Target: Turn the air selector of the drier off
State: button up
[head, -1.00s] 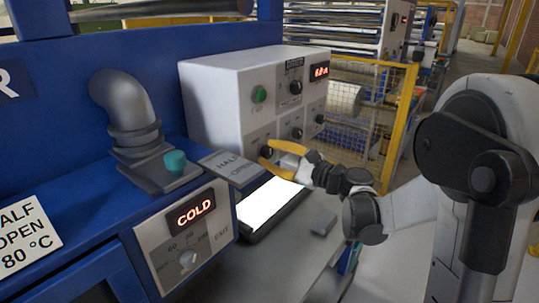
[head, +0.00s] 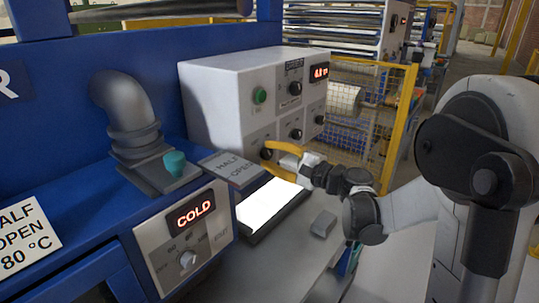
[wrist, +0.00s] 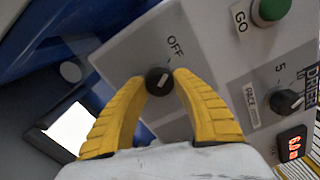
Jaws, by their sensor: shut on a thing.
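The drier's control box (head: 220,105) is a light grey cabinet on the blue machine, in the middle of the head view. The air selector is a small round black knob (wrist: 159,83) with a light pointer mark on its lower front panel. The word OFF (wrist: 175,46) is printed above it in the wrist view. The pointer mark leans up and to the right, roughly toward OFF. My gripper (wrist: 160,79) has yellow fingers, one on each side of the knob, shut on it. In the head view the gripper (head: 266,150) reaches the panel's lower left and partly hides the knob.
A green GO button (wrist: 271,8) and a PACE knob (wrist: 288,100) are nearby on the box. A red display (head: 319,72) is at its right. A COLD panel (head: 186,238) stands at front left. A yellow mesh guard (head: 399,125) stands to the right.

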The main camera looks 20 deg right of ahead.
jog(key=o, duration=1.2)
jog(key=shift+d, duration=0.1)
jog(key=v, duration=1.2)
